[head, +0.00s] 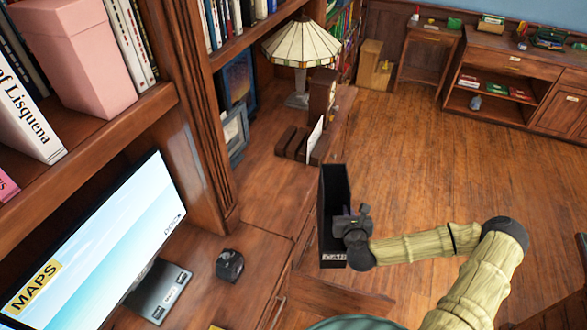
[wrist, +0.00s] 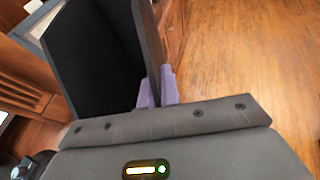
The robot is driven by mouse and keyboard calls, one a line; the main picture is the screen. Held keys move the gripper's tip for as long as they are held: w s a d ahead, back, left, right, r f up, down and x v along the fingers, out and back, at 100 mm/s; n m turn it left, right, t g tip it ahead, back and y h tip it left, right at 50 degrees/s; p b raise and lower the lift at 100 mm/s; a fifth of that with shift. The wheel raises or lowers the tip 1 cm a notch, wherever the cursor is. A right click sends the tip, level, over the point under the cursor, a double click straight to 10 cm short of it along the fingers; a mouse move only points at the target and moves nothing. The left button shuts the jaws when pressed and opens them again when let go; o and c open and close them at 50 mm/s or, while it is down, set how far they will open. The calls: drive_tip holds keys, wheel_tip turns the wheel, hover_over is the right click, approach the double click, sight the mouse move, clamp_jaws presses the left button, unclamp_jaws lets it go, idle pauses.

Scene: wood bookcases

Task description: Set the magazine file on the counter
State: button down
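The black magazine file (head: 335,187) is upright in the head view, with a label at its lower front. My gripper (head: 348,222) is at its right side. In the wrist view, the purple fingers (wrist: 157,90) are closed on one side wall of the file (wrist: 95,60). The wooden counter (head: 255,185) runs along the bookcase to the left of the file. The file appears at the counter's front edge; whether its base touches anything cannot be told.
On the counter stand a stained-glass lamp (head: 300,50), a dark wooden organizer (head: 300,143) with a white card, and a black mouse-like object (head: 230,265). A monitor (head: 95,245) is at lower left. Bare counter lies between the organizer and the black object. Open floor (head: 430,150) is at right.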

drive_tip(key=shift+n+y, duration=0.7)
drive_tip(key=shift+n, duration=0.1)
drive_tip(key=w+a+f+b, duration=0.1)
drive_tip(key=w, duration=0.1)
drive_tip(key=w+a+f+b, duration=0.1)
drive_tip(key=w+f, duration=0.1)
drive_tip(key=w, duration=0.1)
drive_tip(key=w+a+f+b, duration=0.1)
drive_tip(key=w+f+b, duration=0.1)
drive_tip(key=w, duration=0.1)
drive_tip(key=shift+w+a+f, duration=0.15)
drive_tip(key=shift+w+a, duration=0.05)
drive_tip(key=shift+a, duration=0.05)
drive_tip(key=w+a+r+n+y+b, duration=0.1)
drive_tip(key=w+a+r+b, duration=0.1)
drive_tip(key=w+a, duration=0.3)
drive_tip(key=w+a+r+n+y+b, duration=0.1)
drive_tip(key=w+a+r+b, duration=0.2)
drive_tip(key=w+a, duration=0.3)
drive_tip(key=w+a+r+n+g+y+b, duration=0.1)
drive_tip(key=w+a+r+y+b, duration=0.1)
drive_tip(key=w+a+b, duration=0.2)
drive_tip(key=shift+w+a+r, duration=0.15)
drive_tip(key=shift+w+a, duration=0.85)
drive_tip(key=shift+a, duration=0.05)
wheel_tip(320, 180, down, 6)
drive_tip(key=p, duration=0.1)
drive_tip(key=shift+f, duration=0.25)
